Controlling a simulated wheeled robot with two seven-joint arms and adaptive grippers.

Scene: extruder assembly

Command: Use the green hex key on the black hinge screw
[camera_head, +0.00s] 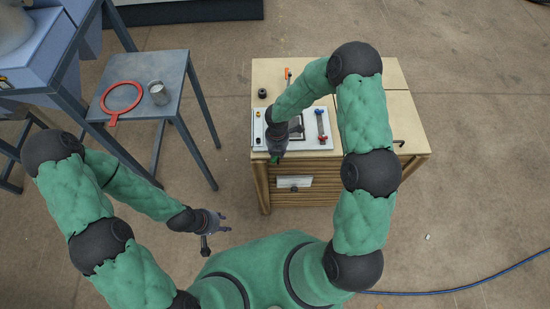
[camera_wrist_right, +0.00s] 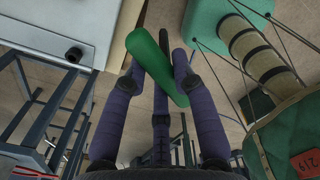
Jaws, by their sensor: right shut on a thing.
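My right gripper (camera_head: 276,154) is over the near left part of the white board (camera_head: 318,142) on the wooden cabinet. In the right wrist view my right gripper (camera_wrist_right: 155,72) is shut on the green hex key (camera_wrist_right: 158,67), whose green body lies slanted between the fingertips. A bit of green (camera_head: 275,160) shows at the fingertips in the head view. The key's far end and any contact cannot be made out. The black hinge screw cannot be told apart; the arm and gripper cover part of the board. My left gripper (camera_head: 223,222) is open and empty, low at left.
The wooden cabinet (camera_head: 410,120) also carries a black round part (camera_head: 262,93), an orange-tipped tool (camera_head: 288,74), a red-and-blue part (camera_head: 321,125) and a dark bent piece (camera_head: 398,143). A side table (camera_head: 136,108) at left holds a red ring (camera_head: 121,84) and metal cup (camera_head: 159,94).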

